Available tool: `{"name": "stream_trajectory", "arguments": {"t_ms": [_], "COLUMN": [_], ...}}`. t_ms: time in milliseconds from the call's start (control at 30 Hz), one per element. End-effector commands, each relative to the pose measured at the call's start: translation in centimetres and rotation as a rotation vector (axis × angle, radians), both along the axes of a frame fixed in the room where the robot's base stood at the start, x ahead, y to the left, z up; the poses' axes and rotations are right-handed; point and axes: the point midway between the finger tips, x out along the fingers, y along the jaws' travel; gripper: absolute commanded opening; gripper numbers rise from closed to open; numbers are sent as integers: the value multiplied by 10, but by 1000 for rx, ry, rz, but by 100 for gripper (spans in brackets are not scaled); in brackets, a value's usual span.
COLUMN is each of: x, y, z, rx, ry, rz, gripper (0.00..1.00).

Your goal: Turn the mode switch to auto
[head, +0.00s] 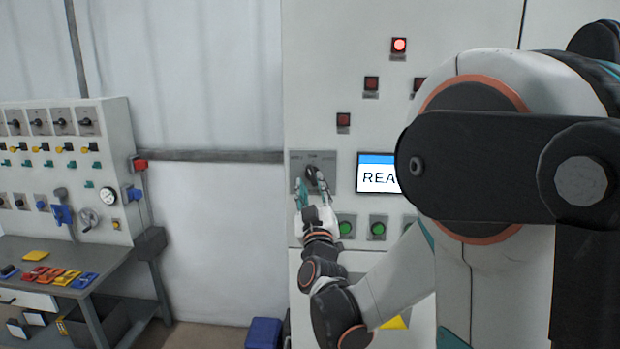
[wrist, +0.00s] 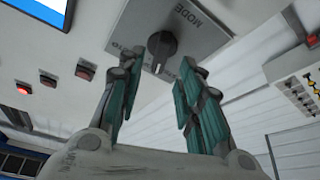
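The mode switch is a black rotary knob (wrist: 162,46) on a grey plate (wrist: 190,22) marked MODE in the wrist view. In the head view the knob (head: 313,174) shows on its grey plate (head: 325,160), partly behind my gripper. My gripper (head: 312,185) is raised in front of the plate. In the wrist view my gripper (wrist: 160,78) has its two teal-padded fingers apart, on either side of the knob, with empty space between them. I cannot tell whether the fingertips touch it. The knob's exact setting is not clear.
A display (head: 377,173) reading "REA", partly hidden by my arm, is right of the plate. Green buttons (head: 346,227) sit below, red lamps (head: 343,120) above. A workbench (head: 60,255) with coloured parts and a control panel (head: 70,165) stand at left.

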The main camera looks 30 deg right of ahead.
Motion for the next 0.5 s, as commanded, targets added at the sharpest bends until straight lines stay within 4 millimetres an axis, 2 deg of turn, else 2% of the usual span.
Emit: {"name": "stream_trajectory", "arguments": {"t_ms": [200, 500], "x": [24, 31], "y": [-11, -15], "z": [10, 13], "rx": [0, 1], "ry": [0, 0], "rz": [0, 0], "gripper": [33, 33]}}
